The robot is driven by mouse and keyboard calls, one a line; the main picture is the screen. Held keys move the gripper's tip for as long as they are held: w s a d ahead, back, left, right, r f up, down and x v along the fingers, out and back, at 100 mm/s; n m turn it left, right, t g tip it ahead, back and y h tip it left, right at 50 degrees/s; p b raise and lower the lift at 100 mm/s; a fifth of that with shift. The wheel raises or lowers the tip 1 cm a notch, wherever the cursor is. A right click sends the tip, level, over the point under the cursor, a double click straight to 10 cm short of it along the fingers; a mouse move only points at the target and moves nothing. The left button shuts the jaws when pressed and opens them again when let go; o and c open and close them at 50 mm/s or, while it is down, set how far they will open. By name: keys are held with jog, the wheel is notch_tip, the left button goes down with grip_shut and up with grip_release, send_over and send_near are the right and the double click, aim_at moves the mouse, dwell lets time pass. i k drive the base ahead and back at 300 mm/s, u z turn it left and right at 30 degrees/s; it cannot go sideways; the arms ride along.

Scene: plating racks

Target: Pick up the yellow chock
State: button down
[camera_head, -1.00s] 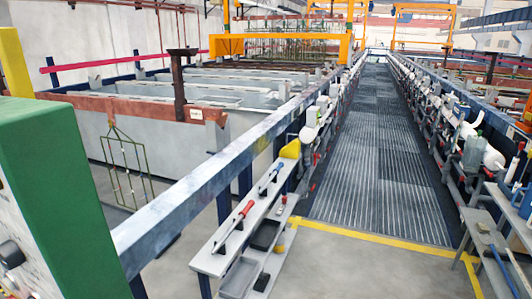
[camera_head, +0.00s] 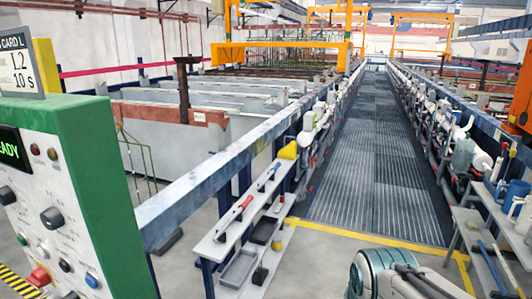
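A yellow wedge-shaped block (camera_head: 289,150), which looks like the yellow chock, sits at the far end of the narrow grey shelf (camera_head: 222,238) beside the blue rail. It is small in view, and nothing is touching it that I can see. A smaller yellow item (camera_head: 277,245) stands lower on the same shelf unit; its shape is too small to tell. A white and teal part of my arm shows at the bottom right. My gripper's fingers are not in view.
A green control cabinet (camera_head: 88,150) stands close at left. A red-handled tool (camera_head: 240,208) and a blue-handled tool (camera_head: 268,180) lie on the shelf, with dark trays (camera_head: 239,268) below. The blue rail (camera_head: 190,190) runs behind. The grated walkway (camera_head: 375,170) is clear.

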aim_at(289, 152)
jog(key=z, duration=0.4)
jog(key=i, duration=1.05)
jog(key=z, duration=0.6)
jog(key=i, duration=3.1)
jog(key=u, duration=1.15)
jog(key=i, duration=0.9)
jog(key=u, duration=1.35)
jog(key=i, duration=0.45)
jog(key=u, duration=0.2)
